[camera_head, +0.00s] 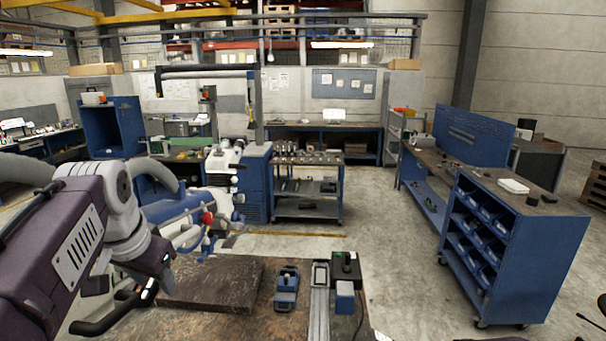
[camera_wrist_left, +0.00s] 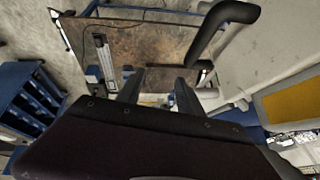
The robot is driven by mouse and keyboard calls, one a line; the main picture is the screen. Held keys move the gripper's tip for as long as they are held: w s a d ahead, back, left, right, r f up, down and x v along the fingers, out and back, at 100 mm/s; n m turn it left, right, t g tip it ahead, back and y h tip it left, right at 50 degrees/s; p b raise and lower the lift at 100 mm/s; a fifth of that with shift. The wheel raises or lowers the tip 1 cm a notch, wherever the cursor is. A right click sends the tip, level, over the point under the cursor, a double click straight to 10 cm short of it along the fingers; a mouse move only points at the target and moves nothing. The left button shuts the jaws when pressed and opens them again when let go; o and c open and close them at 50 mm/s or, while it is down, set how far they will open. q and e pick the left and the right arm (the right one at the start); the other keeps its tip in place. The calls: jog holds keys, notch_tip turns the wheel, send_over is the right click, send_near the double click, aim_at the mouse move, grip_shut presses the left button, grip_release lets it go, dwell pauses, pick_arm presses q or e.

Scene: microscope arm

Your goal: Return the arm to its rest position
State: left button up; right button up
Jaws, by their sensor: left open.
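A black bent handle (camera_head: 105,317) is at the lower left of the head view, beside the front table. A pale body with an orange panel (camera_wrist_left: 290,102) is at the right there. My left gripper (camera_head: 137,290) is open next to the handle; in the left wrist view its two dark fingers (camera_wrist_left: 158,78) are apart, with tabletop visible between them. I cannot tell whether a finger touches the handle. My right gripper is not in view.
The brown front table (camera_head: 180,322) bears a dark slab (camera_head: 212,283), a blue device (camera_head: 287,287), a metal rail (camera_head: 320,290) and a black box (camera_head: 346,268). A blue bin cart (camera_head: 520,255) stands right. The floor between is clear.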

pick_arm(q)
jog(key=s+d+f+n+g+b, duration=0.1)
jog(key=s+d+f+b, duration=0.2)
jog(key=f, duration=1.2)
jog(key=s+d+f+g+h+b, duration=0.1)
jog(key=s+d+f+b, duration=0.2)
jog(key=f+b, duration=0.4)
jog(key=s+d+f+n+g+b, duration=0.1)
jog(key=s+d+f+b, duration=0.2)
jog(key=f, duration=2)
jog(key=shift+s+f+n+h+b, duration=0.15)
jog(key=shift+s+n+h+b, duration=0.15)
jog(key=shift+s+b, duration=0.7)
